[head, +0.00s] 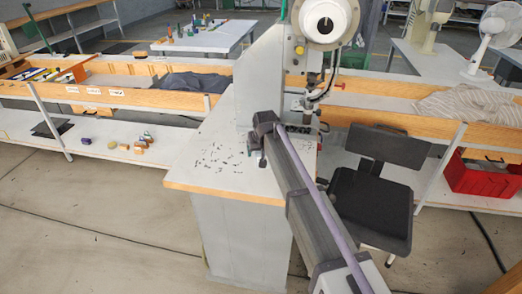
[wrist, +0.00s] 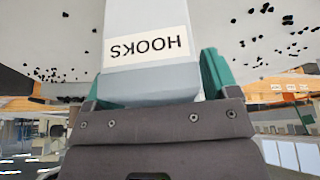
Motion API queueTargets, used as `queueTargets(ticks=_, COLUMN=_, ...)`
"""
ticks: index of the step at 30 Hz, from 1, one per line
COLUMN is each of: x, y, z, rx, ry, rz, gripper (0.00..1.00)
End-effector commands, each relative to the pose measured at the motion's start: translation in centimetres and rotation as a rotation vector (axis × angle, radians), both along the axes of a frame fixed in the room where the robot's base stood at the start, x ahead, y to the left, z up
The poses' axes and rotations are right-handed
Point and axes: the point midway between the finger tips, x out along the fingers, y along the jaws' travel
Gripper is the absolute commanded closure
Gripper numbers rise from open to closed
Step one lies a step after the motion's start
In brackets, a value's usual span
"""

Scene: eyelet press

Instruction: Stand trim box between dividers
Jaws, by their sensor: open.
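A pale grey box with a white label reading HOOKS (wrist: 148,45), upside down in the wrist view, lies between the two teal fingers of my gripper (wrist: 155,78). A finger shows on each side of it; the jaws are open, and whether they touch the box cannot be told. In the head view my gripper (head: 264,142) is over the grey press table (head: 205,172); no box can be made out there. Dividers cannot be made out clearly; upright coloured items (head: 38,74) stand in the left bench trough, which has small white labels (head: 93,90) on its front.
The eyelet press (head: 262,80) stands right behind my gripper. Small dark pieces (head: 215,150) are scattered on the table top. A black chair (head: 370,205) stands to the right. A dark cloth (head: 195,82) lies on the left bench, a striped cloth (head: 465,105) on the right.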

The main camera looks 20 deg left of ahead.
Motion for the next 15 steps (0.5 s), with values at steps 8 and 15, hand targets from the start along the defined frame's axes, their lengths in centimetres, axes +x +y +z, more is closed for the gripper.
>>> queueTargets(ticks=8, x=-0.4, y=-0.2, z=1.8, rx=0.000, ry=0.000, rz=0.000, gripper=0.19)
queueTargets(ticks=15, x=-2.3, y=-1.3, z=7.8, rx=0.000, ry=0.000, rz=0.000, gripper=0.19)
